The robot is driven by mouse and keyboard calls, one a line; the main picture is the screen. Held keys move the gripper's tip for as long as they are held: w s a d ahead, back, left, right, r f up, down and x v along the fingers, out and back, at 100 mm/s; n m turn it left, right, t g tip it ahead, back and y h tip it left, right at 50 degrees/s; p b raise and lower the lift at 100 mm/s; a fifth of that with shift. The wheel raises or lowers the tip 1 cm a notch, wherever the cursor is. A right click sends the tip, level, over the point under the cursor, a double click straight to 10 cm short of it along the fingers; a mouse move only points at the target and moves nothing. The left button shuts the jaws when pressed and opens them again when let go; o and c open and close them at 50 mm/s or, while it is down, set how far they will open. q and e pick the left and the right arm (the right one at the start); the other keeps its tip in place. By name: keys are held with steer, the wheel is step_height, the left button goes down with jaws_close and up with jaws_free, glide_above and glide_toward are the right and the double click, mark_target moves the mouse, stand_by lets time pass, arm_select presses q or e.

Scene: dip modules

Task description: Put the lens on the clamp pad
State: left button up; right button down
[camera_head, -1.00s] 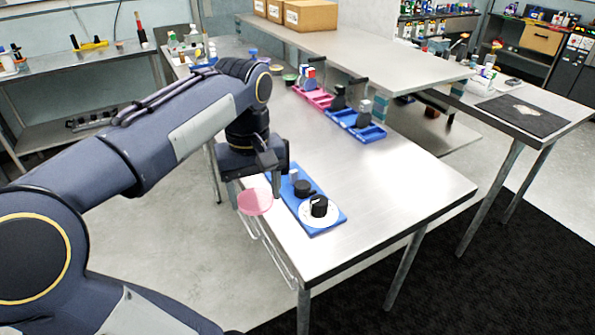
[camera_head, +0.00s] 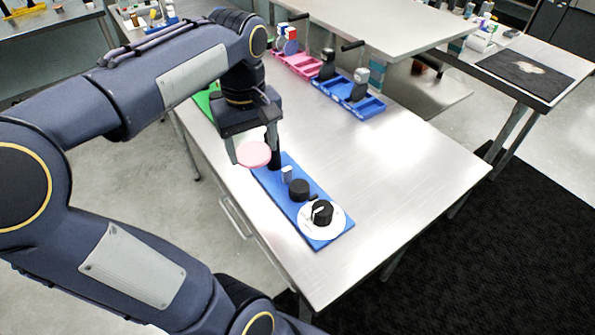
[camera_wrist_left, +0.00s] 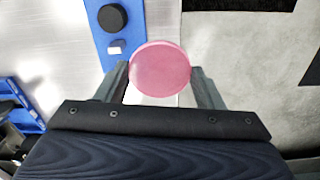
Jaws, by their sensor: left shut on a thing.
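The lens is a pink round disc (camera_head: 254,154). My left gripper (camera_head: 253,152) is shut on its edges and holds it up near the far left end of a blue plate (camera_head: 270,184). In the left wrist view the lens (camera_wrist_left: 160,69) sits between the two fingers. The plate carries a small pale block (camera_head: 287,174), a black round pad (camera_head: 299,189) and a white disc (camera_head: 335,222) with a black knob (camera_head: 322,212). I cannot tell for sure which part is the clamp pad. The black round pad also shows in the wrist view (camera_wrist_left: 112,17). My right gripper is out of view.
The plate lies near the left edge of a metal table (camera_head: 390,165). A pink tray (camera_head: 297,64) and a blue tray (camera_head: 352,95) with items stand further back. A green thing (camera_head: 207,101) lies behind my left gripper. The table right of the plate is clear.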

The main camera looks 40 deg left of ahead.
arm_select(q)
steer(key=w+d+f, duration=0.2)
steer(key=w+d, duration=0.1)
steer(key=w, duration=0.1)
glide_above(299, 185)
steer(key=f, duration=0.5)
steer(key=shift+s+a, duration=0.2)
steer(key=shift+w+d+f, duration=0.1)
steer(key=shift+f, duration=0.85)
steer(key=shift+w+d+f, duration=0.1)
steer(key=shift+f, duration=0.8)
steer(key=shift+f, duration=0.2)
steer(key=o, duration=0.9)
steer(key=shift+o, duration=0.2)
